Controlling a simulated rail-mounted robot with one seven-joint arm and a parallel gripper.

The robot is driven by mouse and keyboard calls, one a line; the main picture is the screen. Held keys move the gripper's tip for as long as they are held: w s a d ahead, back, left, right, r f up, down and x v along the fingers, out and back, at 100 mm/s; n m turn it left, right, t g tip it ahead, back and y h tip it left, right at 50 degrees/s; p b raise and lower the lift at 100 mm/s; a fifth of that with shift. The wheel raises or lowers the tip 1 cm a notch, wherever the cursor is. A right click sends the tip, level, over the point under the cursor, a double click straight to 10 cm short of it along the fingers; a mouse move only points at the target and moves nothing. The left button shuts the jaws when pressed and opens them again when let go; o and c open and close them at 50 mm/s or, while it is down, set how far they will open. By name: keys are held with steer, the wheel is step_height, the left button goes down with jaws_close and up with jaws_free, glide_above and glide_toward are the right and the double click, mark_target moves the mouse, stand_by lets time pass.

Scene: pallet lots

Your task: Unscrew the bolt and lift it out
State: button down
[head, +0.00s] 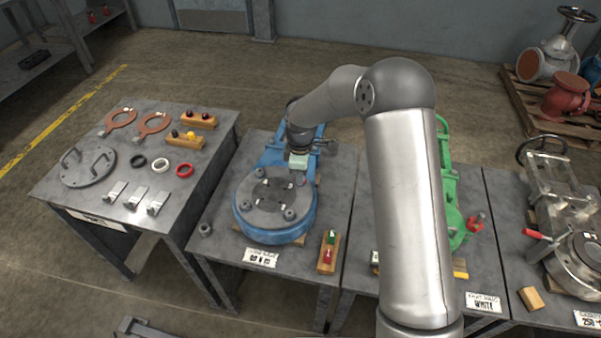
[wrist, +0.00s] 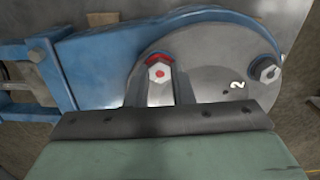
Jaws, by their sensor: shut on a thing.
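A blue valve body (head: 300,228) with a round grey cover (head: 272,217) lies on the middle-left table. Several bolts stand around the cover's rim. My gripper (head: 299,180) points down over the cover's far right edge. In the wrist view my gripper's fingers (wrist: 160,92) are shut on a hex bolt (wrist: 158,73) with a red dot on its head. A red ring segment shows behind this bolt. The fingers hide its lower part, so I cannot tell how far it sits in the cover. Another bolt (wrist: 265,70) stands apart near a white "2".
A wooden block with green and red pieces (head: 329,253) lies right of the valve. A loose dark nut-like part (head: 205,229) lies at left. The left table (head: 190,185) holds rings, a handled plate and brackets. A green valve (head: 447,165) stands right, partly behind my arm.

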steer(key=n, duration=0.2)
steer(key=n+p, duration=0.1)
steer(key=n, duration=0.1)
steer(key=n+p, duration=0.1)
steer(key=n, duration=0.1)
steer(key=shift+r, duration=0.25)
steer(key=n+p, duration=0.3)
steer(key=n, duration=0.3)
steer(key=n+p, duration=0.2)
steer(key=n, duration=0.3)
steer(key=shift+n, duration=0.3)
steer(key=n+p, duration=0.2)
steer(key=n, duration=0.4)
steer(key=shift+f, duration=0.15)
steer(key=c, duration=1.4)
jaws_free()
